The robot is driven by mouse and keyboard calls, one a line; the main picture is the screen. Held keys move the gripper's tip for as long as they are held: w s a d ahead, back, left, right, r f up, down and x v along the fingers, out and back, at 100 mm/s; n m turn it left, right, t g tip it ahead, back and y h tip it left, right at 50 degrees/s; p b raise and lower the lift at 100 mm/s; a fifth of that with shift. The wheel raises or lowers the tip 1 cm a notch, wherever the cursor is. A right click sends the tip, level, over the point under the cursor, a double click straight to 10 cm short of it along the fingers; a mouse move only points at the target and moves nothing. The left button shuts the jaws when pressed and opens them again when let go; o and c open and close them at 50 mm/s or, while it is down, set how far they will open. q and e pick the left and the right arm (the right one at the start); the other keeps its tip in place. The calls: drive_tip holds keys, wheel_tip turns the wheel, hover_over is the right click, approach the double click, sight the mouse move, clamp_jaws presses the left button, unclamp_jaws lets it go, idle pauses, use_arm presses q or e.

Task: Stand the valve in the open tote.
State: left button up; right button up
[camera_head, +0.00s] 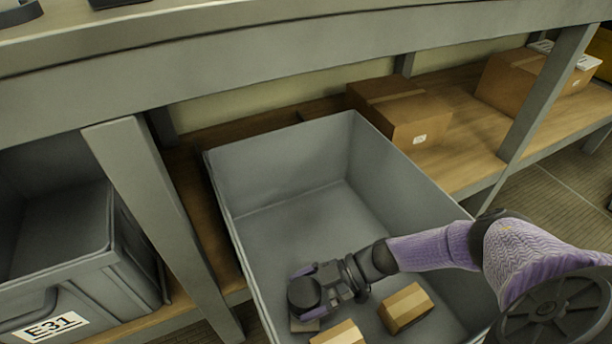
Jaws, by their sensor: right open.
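The open tote (236,228) is a large grey bin on the lower shelf, in the middle of the view. My right arm reaches into it from the right. My right gripper (304,318) points down inside the tote, low near its floor on the near left side. Its jaws are open, but its own dark body hides most of the fingers and whatever is between or under them. I cannot make out the valve clearly in this view. My left gripper is not in view.
Two small cardboard boxes, one (406,308) right of my gripper and one (338,334) at the bottom edge, lie in the tote. A grey tote labelled E31 (55,328) stands left beyond a shelf post (150,195). Larger cartons (400,108) sit behind. A grey beam (300,62) crosses above.

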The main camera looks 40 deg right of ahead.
drive_tip(key=p+v, duration=0.1)
drive_tip(key=v, duration=0.6)
drive_tip(key=shift+d, duration=0.15)
drive_tip(key=shift+r, duration=0.1)
